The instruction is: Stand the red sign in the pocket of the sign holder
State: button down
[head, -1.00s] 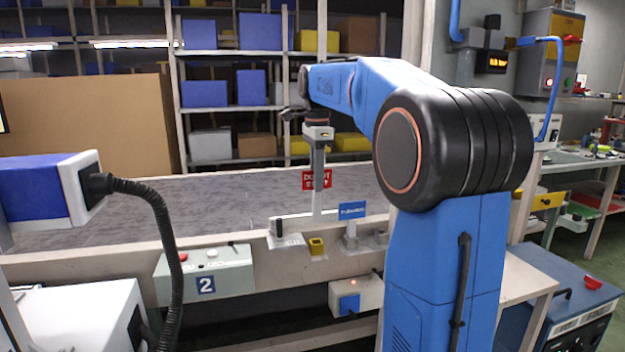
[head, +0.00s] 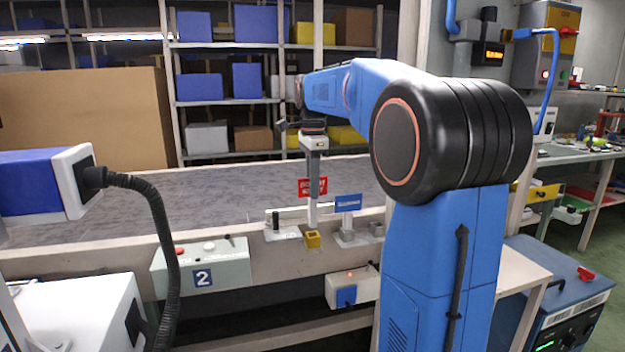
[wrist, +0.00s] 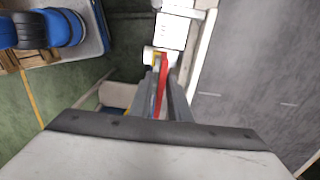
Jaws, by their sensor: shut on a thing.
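The red sign (head: 304,187) with white lettering is held in the long grey fingers of my gripper (head: 315,180), which point straight down. A pale post-like part runs below the sign. In the wrist view the sign (wrist: 162,78) is a thin red strip between the fingertips (wrist: 163,70). A small yellow block (head: 312,240) with a dark opening on top lies just below. It seems to be the sign holder, but I cannot be certain. The post's lower end looks close above or behind this block; whether they touch is unclear.
A blue sign (head: 348,202) stands on a grey base right of the yellow block. A pale base with a black upright part (head: 276,222) stands to the left. The grey conveyor belt (head: 120,205) lies behind. A control box marked 2 (head: 220,264) hangs in front.

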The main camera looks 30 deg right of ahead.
jog(key=shift+f, duration=0.8)
send_over(313, 226)
jog(key=shift+w+d+f, duration=0.1)
jog(key=shift+w+f, duration=0.05)
jog(key=shift+f, duration=0.6)
jog(key=shift+w+d+f, duration=0.1)
jog(key=shift+w+f, duration=0.05)
jog(key=shift+f, duration=0.6)
jog(key=shift+w+d+f, duration=0.1)
jog(key=shift+w+f, duration=0.05)
jog(key=shift+f, duration=0.6)
dwell(0.9)
jog(key=c, duration=1.6)
grip_release()
notch_tip(313, 226, up, 17)
jog(key=shift+r, duration=0.15)
jog(key=shift+s+a, duration=0.1)
jog(key=shift+a, duration=0.05)
